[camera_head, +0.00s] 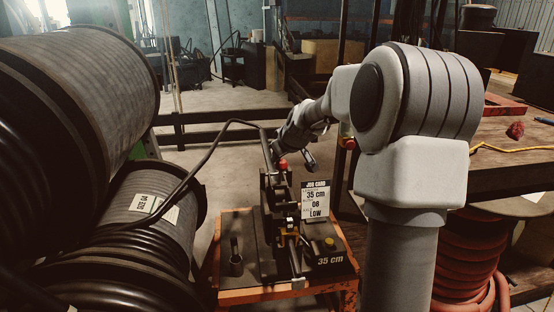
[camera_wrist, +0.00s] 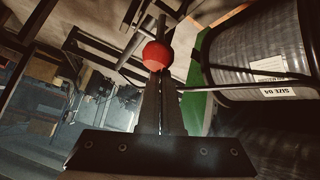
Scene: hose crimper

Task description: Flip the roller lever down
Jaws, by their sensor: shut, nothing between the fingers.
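The crimper (camera_head: 268,205) stands on an orange-framed bench in the head view, with a black hose running into its top. A red ball knob (camera_head: 283,164) shows near its top, apparently the end of the roller lever. In the wrist view the red knob (camera_wrist: 157,55) sits right at the tips of my gripper (camera_wrist: 160,78). The fingers are shut with nothing held between them. Whether the tips touch the knob or are only in line with it, I cannot tell. In the head view my wrist hangs just above the knob and the fingertips are hard to make out.
Large hose reels (camera_head: 140,215) fill the left side, and one also shows in the wrist view (camera_wrist: 262,62). The black hose (camera_head: 207,153) arches from the reel. A wooden workbench (camera_head: 510,160) is at the right.

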